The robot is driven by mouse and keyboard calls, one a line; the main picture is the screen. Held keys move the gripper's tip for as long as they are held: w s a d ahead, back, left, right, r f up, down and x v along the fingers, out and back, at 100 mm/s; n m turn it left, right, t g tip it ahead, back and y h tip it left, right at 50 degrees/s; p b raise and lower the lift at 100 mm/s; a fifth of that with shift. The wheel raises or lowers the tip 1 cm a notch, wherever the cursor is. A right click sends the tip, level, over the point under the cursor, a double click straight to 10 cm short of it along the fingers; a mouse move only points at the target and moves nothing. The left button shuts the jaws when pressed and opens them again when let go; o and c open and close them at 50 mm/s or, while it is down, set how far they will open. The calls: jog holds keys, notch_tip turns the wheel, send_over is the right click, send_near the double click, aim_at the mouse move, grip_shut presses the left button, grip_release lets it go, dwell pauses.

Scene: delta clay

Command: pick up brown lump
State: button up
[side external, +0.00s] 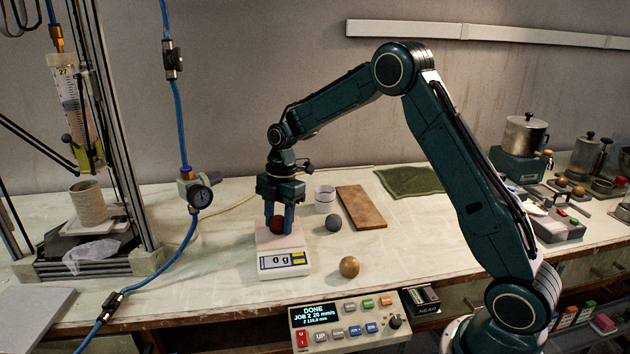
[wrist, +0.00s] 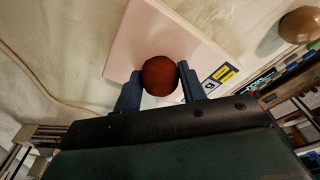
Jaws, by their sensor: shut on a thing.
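A reddish-brown round lump (wrist: 160,77) sits between the two blue fingers of my gripper (wrist: 158,84) in the wrist view. In the side view the lump (side external: 277,223) shows between the fingers of my gripper (side external: 279,219), over the pale platform of the scale (side external: 263,239). My gripper is shut on this lump. The scale's display reads 0 g. I cannot tell whether the lump touches the platform. A tan-brown lump (side external: 349,266) lies on the table right of the scale; it also shows at the top right of the wrist view (wrist: 301,25).
A grey lump (side external: 333,223), a white cup (side external: 325,199) and a brown board (side external: 361,207) stand right of my gripper. A control box (side external: 346,322) is at the front edge. The table left of the scale is mostly clear.

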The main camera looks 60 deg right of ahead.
jog(key=shift+r, duration=5.05)
jog(key=s+d+r, duration=0.3)
jog(key=s+d, duration=0.1)
jog(key=s, duration=0.2)
jog(key=s+d+r, duration=0.3)
jog(key=s, duration=0.4)
send_over(343, 248)
notch_tip(343, 248, down, 16)
jog(key=shift+d+r, duration=0.15)
jog(key=shift+r, duration=0.05)
jog(key=shift+f, duration=2.1)
jog(key=shift+f, duration=0.15)
